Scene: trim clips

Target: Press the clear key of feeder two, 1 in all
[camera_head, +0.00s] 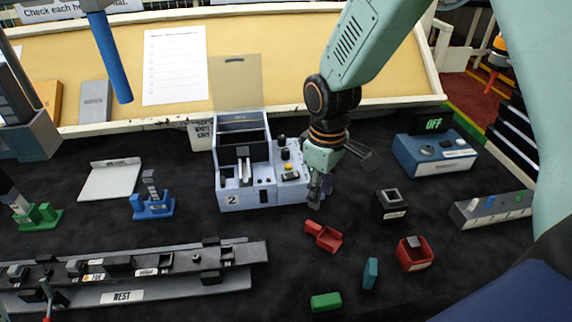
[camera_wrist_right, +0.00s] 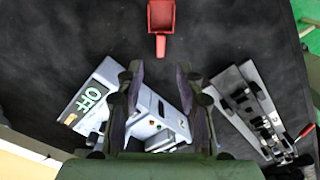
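Feeder two is a pale grey-lavender box (camera_head: 229,180) with a "2" label and a raised clear lid, in the middle of the head view. Its right-hand panel (camera_head: 289,175) carries dark knobs and a yellow key (camera_head: 289,166); I cannot read which key is the clear key. My right gripper (camera_head: 318,188) hangs just right of this panel, pointing down; contact with it cannot be told. In the right wrist view its two fingers (camera_wrist_right: 160,80) are apart with nothing held, and part of a pale box (camera_wrist_right: 147,125) shows between and beneath them. My left gripper is not in view.
A red scoop (camera_head: 323,236), a black block (camera_head: 391,204) and a red bin (camera_head: 414,254) lie to the right. A blue-grey box (camera_head: 435,153) bears an "OFF" display. A long clip rail (camera_head: 130,265) lies front left. Dark mat is free between feeder and rail.

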